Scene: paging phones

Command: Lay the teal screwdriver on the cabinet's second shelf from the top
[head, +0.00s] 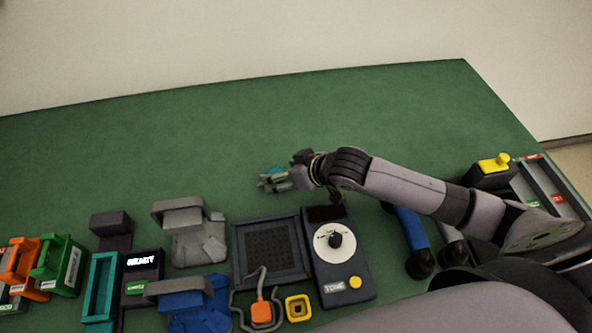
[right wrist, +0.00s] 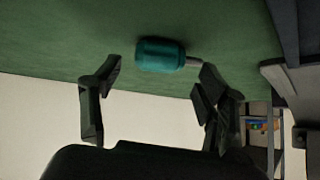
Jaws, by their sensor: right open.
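The teal screwdriver (right wrist: 158,54) lies on the green table, with its thick teal handle and a short grey shaft showing in the right wrist view. In the head view only a bit of teal (head: 269,174) shows beside my right gripper (head: 276,180), which partly hides it. In the right wrist view my right gripper (right wrist: 160,72) is open, its dark fingers apart on either side of the screwdriver and not closed on it. My left gripper is not in view. A framed, shelf-like structure (right wrist: 262,122) with small coloured things shows at the right; I cannot tell whether it is the cabinet.
Along the table's near side stand a dial unit (head: 338,262), a dark square panel (head: 268,250), grey (head: 190,232) and blue (head: 196,303) devices, and green (head: 60,264) and orange (head: 22,264) holders. A blue handset (head: 410,228) lies under my right arm. The green tabletop (head: 200,140) behind is clear.

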